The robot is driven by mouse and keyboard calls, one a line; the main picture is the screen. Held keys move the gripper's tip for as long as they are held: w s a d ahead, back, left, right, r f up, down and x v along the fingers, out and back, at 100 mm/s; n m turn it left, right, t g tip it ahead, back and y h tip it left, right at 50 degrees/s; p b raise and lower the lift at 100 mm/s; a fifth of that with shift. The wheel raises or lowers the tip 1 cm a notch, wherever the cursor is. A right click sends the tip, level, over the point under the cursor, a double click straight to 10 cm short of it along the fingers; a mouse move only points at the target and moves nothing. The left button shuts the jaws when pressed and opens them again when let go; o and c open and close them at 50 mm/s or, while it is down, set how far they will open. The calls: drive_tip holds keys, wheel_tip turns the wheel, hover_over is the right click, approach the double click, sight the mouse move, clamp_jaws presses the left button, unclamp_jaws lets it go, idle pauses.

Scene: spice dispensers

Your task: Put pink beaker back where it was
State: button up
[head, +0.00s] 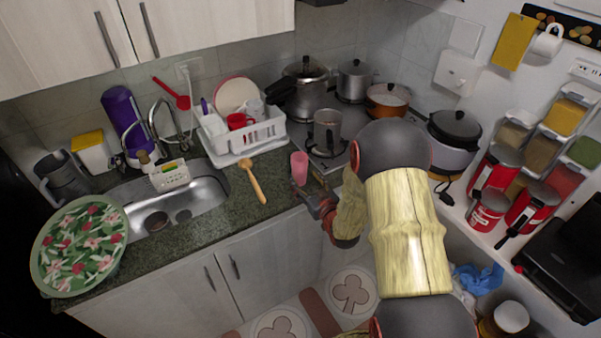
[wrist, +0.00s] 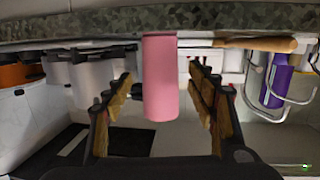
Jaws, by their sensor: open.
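The pink beaker (head: 299,167) stands upright on the dark stone counter, near its front edge and just left of the stove. My gripper (head: 312,202) is at the counter's front edge, beside the beaker on the near side. In the wrist view, which is upside down, the pink beaker (wrist: 160,95) appears between the two spread fingers, with a gap on each side. My gripper is open and holds nothing. My arm hides part of the stove and counter on the right.
A wooden spoon or pestle (head: 253,181) lies left of the beaker. A white dish rack (head: 243,141) stands behind it. A glass jug (head: 327,130) and pots (head: 387,98) occupy the stove. The sink (head: 181,205) is farther left.

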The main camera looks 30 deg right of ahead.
drive_tip(key=s+r, duration=0.1)
drive_tip(key=s, duration=0.6)
drive_tip(key=s+a+r+g, duration=0.1)
drive_tip(key=a+r+g, duration=0.25)
drive_tip(key=r, duration=0.35)
drive_tip(key=s+a+r+g, duration=0.15)
drive_tip(key=a+r, duration=0.25)
drive_tip(key=r, duration=0.4)
drive_tip(key=s+a+r+g, duration=0.2)
drive_tip(key=s+a, duration=0.1)
drive_tip(key=s, duration=0.5)
drive_tip(key=s+a+r+g+y, duration=0.1)
drive_tip(key=s+a+r, duration=0.1)
drive_tip(key=s+a, duration=0.2)
drive_tip(key=s+a+r+g, duration=0.2)
drive_tip(key=s+a, duration=0.2)
drive_tip(key=s, duration=0.7)
drive_tip(key=shift+s+a+r+n+g+y+p, duration=0.25)
drive_tip(key=shift+s+r+n+g+y+p, duration=0.05)
drive_tip(key=shift+s+r+n+p, duration=0.1)
drive_tip(key=shift+w, duration=0.1)
drive_tip(key=shift+c, duration=0.2)
